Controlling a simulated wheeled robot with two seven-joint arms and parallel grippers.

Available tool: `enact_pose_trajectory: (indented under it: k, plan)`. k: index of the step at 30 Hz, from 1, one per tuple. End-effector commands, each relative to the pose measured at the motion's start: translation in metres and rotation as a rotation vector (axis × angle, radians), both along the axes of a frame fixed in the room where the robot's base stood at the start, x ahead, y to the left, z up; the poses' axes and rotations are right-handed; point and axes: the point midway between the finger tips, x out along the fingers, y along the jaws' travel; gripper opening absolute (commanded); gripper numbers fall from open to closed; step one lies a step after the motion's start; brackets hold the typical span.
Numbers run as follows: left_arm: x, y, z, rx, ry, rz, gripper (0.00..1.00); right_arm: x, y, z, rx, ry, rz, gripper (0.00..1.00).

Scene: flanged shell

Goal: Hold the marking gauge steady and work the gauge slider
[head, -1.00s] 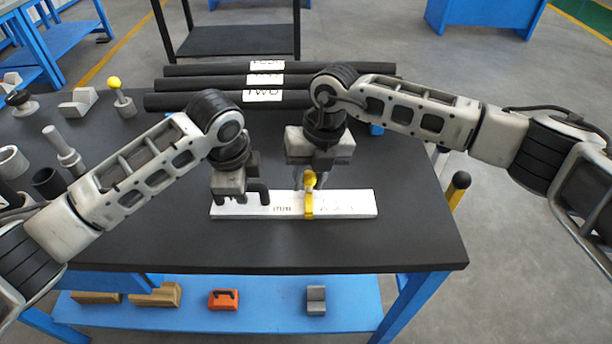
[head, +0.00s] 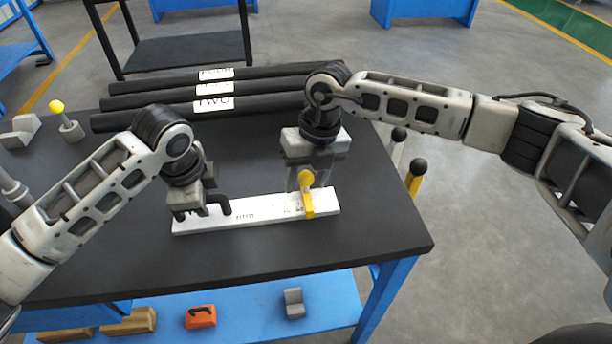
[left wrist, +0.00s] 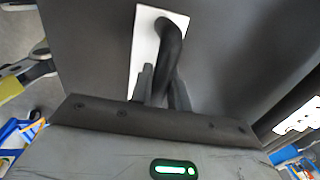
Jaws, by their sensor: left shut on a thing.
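The marking gauge, a long white bar with printed marks (head: 258,210), lies flat on the black table. It also shows in the left wrist view (left wrist: 146,45). My left gripper (head: 197,208) is shut on the black handle (left wrist: 170,45) at the bar's left end. The yellow gauge slider (head: 308,201) sits across the bar near its right end, with a round yellow knob on top. My right gripper (head: 306,181) is down at the knob, its fingers around or just behind it. Whether they close on it, I cannot tell.
Several black bars with white labels (head: 213,102) lie along the table's back edge. A yellow-topped peg (head: 70,128) and a grey block (head: 20,130) stand at the back left. The table's front strip is clear. An orange item (head: 200,316) lies on the blue shelf (head: 250,322) below.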

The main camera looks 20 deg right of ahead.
Motion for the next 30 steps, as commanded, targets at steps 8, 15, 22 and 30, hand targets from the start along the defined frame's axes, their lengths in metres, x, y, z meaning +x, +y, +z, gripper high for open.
enact_pose_trajectory:
  k: [8,15,22,30]
  plan:
    - [0.000,0.000,0.001,-0.001,-0.002,0.000,0.00,0.002,-0.004,0.026,0.002,-0.005,0.000,0.49]
    - [0.000,-0.001,0.001,-0.001,-0.002,-0.001,0.00,0.002,-0.015,0.077,0.001,-0.004,-0.001,0.49]
    - [0.000,-0.001,0.001,-0.002,-0.002,-0.001,0.00,0.002,-0.021,0.110,0.000,-0.002,0.000,0.49]
    - [0.000,-0.001,0.001,-0.003,-0.002,-0.003,0.00,0.002,-0.023,0.118,0.000,0.000,0.000,0.49]
